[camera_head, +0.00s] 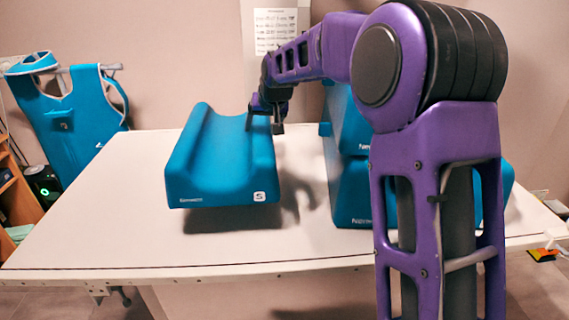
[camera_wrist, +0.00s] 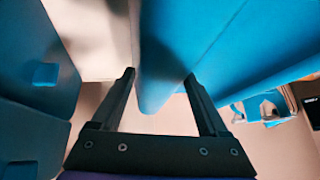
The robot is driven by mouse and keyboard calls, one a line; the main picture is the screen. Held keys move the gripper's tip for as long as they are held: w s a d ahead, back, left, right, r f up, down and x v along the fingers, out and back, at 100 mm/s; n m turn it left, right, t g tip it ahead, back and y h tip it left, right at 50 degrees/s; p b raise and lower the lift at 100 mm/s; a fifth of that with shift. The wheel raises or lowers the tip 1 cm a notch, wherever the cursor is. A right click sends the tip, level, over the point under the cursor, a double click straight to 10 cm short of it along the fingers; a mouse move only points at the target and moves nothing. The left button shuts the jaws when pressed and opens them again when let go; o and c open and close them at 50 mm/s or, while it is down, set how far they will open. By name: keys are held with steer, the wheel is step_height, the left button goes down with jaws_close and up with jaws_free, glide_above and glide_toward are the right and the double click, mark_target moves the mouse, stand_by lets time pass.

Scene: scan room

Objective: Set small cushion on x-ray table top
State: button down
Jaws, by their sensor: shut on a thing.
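The small cushion (camera_head: 222,165) is blue with a scooped top and a white logo on its front. It is over the left-middle part of the white x-ray table top (camera_head: 110,225), with a shadow on the table below it, so it looks slightly raised. My gripper (camera_head: 263,122) is shut on its right-hand side wall near the back. In the wrist view the cushion (camera_wrist: 215,45) passes between the two fingers of my gripper (camera_wrist: 160,75). The cushion's underside is hidden.
Larger blue cushions (camera_head: 348,192) are stacked on the table to the right, partly behind my arm. A blue apron (camera_head: 75,125) hangs on a rack at the left. A wooden shelf (camera_head: 15,195) stands by the left edge. The table's front left is clear.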

mark_target(271, 139)
step_height(271, 139, down, 9)
steer(key=shift+b, duration=0.7)
jaws_free()
steer(key=shift+s, duration=0.1)
steer(key=p+v, duration=0.1)
steer(key=v, duration=1.1)
